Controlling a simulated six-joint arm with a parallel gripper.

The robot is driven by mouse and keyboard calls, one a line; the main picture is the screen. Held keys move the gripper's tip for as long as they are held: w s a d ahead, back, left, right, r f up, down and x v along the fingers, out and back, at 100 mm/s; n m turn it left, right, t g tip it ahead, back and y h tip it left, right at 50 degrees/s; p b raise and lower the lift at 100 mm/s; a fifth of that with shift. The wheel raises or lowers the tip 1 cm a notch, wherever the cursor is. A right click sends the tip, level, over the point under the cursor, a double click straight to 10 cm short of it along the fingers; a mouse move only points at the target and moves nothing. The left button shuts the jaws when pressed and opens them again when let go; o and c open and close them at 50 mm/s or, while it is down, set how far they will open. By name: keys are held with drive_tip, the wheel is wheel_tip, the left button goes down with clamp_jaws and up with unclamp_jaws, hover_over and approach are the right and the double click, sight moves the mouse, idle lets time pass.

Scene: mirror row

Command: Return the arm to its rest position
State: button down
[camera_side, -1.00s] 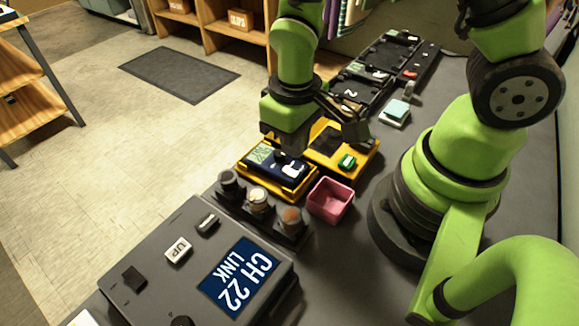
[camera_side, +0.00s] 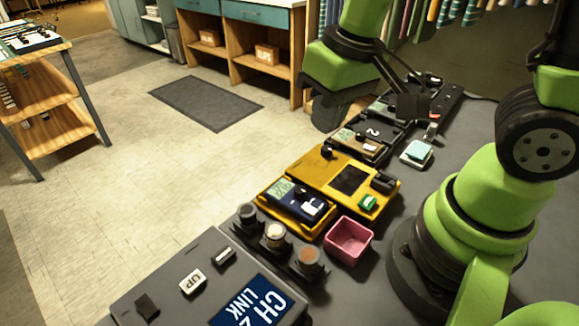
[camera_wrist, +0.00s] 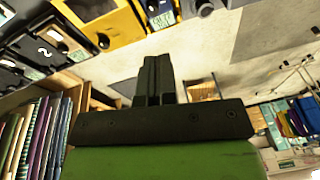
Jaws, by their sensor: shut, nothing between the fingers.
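My gripper (camera_side: 335,112) is raised in the side view, at the back left of the yellow devices and beside the row of dark units. Its fingertips are hard to make out there. In the wrist view my gripper (camera_wrist: 154,62) shows two dark fingers pressed together with nothing between them. My green arm shows at the top and right of the side view. The fingers appear clear of the things on the bench.
Below my gripper are a yellow device (camera_side: 325,168), a dark blue meter (camera_side: 300,203), a pink bin (camera_side: 348,241) and a grey console (camera_side: 205,290). Dark numbered units (camera_side: 372,132) run along the back.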

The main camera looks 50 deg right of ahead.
drive_tip(key=s+d+r+m+t+y, duration=0.1)
drive_tip(key=s+r+t, duration=0.4)
drive_tip(key=r, duration=0.6)
drive_tip(key=shift+s+d+m, duration=0.3)
drive_tip(key=shift+s+m, duration=0.4)
drive_tip(key=shift+s, duration=0.55)
